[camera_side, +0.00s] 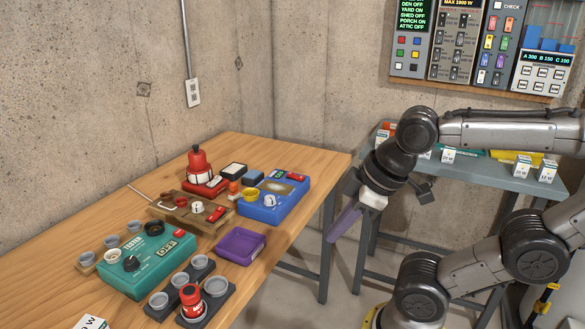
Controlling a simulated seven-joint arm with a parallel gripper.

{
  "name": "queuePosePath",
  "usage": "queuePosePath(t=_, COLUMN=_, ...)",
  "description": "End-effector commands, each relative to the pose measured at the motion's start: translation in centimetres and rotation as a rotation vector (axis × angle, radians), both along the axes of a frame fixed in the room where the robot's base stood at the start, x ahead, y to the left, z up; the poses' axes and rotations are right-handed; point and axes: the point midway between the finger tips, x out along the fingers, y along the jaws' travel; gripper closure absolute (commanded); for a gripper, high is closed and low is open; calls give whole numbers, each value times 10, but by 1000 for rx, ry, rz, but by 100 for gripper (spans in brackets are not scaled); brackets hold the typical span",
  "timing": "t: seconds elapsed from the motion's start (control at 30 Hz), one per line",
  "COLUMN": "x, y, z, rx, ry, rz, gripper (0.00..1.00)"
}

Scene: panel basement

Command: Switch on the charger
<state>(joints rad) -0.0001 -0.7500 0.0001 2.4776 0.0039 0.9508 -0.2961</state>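No label I can read names the charger. A blue box (274,199) with a small green display, a red switch and a pale knob stands at the right of the wooden table; it may be the charger. A teal box (148,264) with a dark dial and an "OFF" display stands nearer the front. My gripper (345,222) hangs right of the table edge, apart from all of these, angled down and left. Whether its fingers are open is too small to tell.
A purple tray (241,245) lies near the table's right edge. A red bottle-shaped thing (199,164) stands at the back. Dark holders with grey cups (159,300) lie in front. A grey bench (487,171) with small boxes stands behind my arm, under a wall panel (455,40).

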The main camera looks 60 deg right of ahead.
Motion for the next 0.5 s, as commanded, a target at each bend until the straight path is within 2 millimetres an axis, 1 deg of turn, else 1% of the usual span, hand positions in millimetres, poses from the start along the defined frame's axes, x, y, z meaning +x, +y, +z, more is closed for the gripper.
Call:
queuePosePath(t=0.03, x=3, y=1, z=11, rx=-34, ry=-13, rz=71, gripper=100)
queuePosePath(t=0.17, x=15, y=1, z=41, rx=-136, ry=-29, rz=281, gripper=100)
queuePosePath(t=0.27, x=29, y=0, z=66, rx=-215, ry=-30, rz=428, gripper=100)
queuePosePath(t=0.37, x=48, y=-5, z=91, rx=-291, ry=-21, rz=565, gripper=100)
queuePosePath(t=0.47, x=70, y=-13, z=114, rx=-363, ry=-5, rz=698, gripper=100)
queuePosePath(t=0.5, x=80, y=-17, z=123, rx=-389, ry=1, rz=749, gripper=100)
